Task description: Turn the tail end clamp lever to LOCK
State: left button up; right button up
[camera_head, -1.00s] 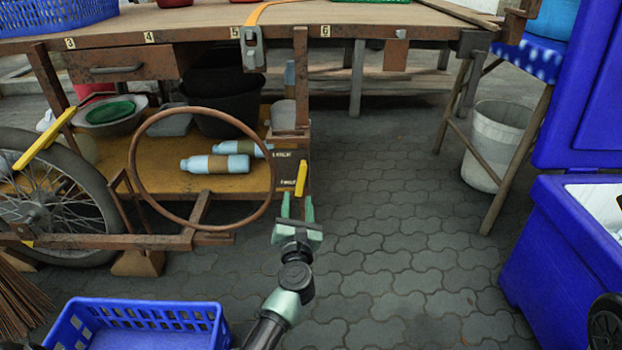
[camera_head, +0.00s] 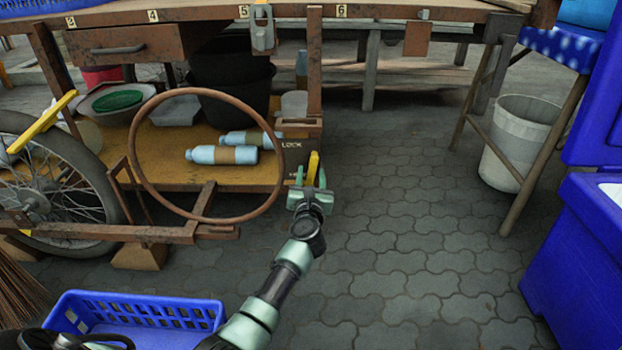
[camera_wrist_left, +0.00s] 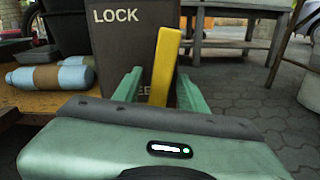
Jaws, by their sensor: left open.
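The yellow clamp lever (camera_head: 313,165) stands nearly upright at the cart's right end, beside a dark plate (camera_head: 294,158). In the left wrist view the lever (camera_wrist_left: 164,62) leans slightly right at its top. The plate there reads LOCK (camera_wrist_left: 115,16) at upper left; a lower label is mostly hidden behind my gripper and the lever. My left gripper (camera_head: 309,178) is open, with its green fingers (camera_wrist_left: 160,88) on either side of the lever. I cannot tell whether either finger touches it. My right gripper is not in view.
A big rusty ring (camera_head: 282,165) stands left of my gripper. A spoked wheel with another yellow lever (camera_head: 42,126) is farther left. A blue basket (camera_head: 140,305) lies below, and a blue cooler (camera_head: 575,255) stands right. The paving right of my arm is clear.

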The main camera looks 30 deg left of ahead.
pick_arm(q)
grip_shut()
dwell(1.4)
